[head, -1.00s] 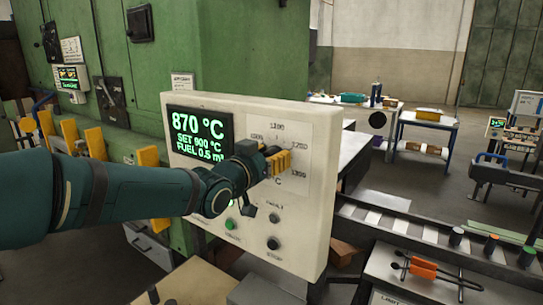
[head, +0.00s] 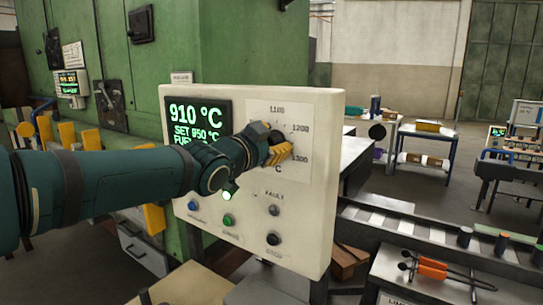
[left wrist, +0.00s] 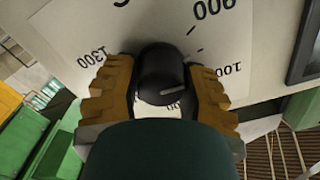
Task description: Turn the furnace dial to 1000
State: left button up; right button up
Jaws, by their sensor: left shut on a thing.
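The control panel (head: 318,125) has a dark display (head: 198,118) in green figures, reading 910 °C and SET 950 °C; the fuel line below is partly hidden by my arm. My left gripper (head: 278,148) is at the dial scale (head: 290,112) on the panel's right half. In the left wrist view, its yellow fingers are shut on the black dial knob (left wrist: 163,72), one on each side. A pale pointer line shows on the knob. In the head view the gripper largely hides the dial. My right gripper is not in view.
Below the dial are a blue button (head: 193,205), a green button (head: 228,220) and black knobs (head: 273,239). The green furnace (head: 230,45) stands behind. A roller conveyor (head: 400,226) and a table with orange-handled tongs (head: 432,271) are at right.

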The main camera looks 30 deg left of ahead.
pick_arm(q)
jog(key=m+b, duration=0.1)
jog(key=m, duration=0.1)
jog(key=shift+m+b, duration=0.3)
jog(key=shift+b, duration=0.05)
jog(key=shift+m+b, duration=0.55)
jog(key=shift+m, duration=0.75)
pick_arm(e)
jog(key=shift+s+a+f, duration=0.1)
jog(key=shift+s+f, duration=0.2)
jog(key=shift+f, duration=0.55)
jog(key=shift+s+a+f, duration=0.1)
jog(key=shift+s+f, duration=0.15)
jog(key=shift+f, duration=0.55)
pick_arm(q)
jog(key=shift+r, duration=0.1)
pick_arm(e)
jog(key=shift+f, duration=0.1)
pick_arm(q)
jog(key=o, duration=1.3)
jog(key=shift+w+d, duration=0.1)
jog(key=shift+c, duration=0.2)
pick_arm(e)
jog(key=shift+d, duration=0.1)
pick_arm(q)
jog(key=s+a, duration=0.1)
jog(key=s, duration=1.1)
jog(key=shift+a, duration=0.35)
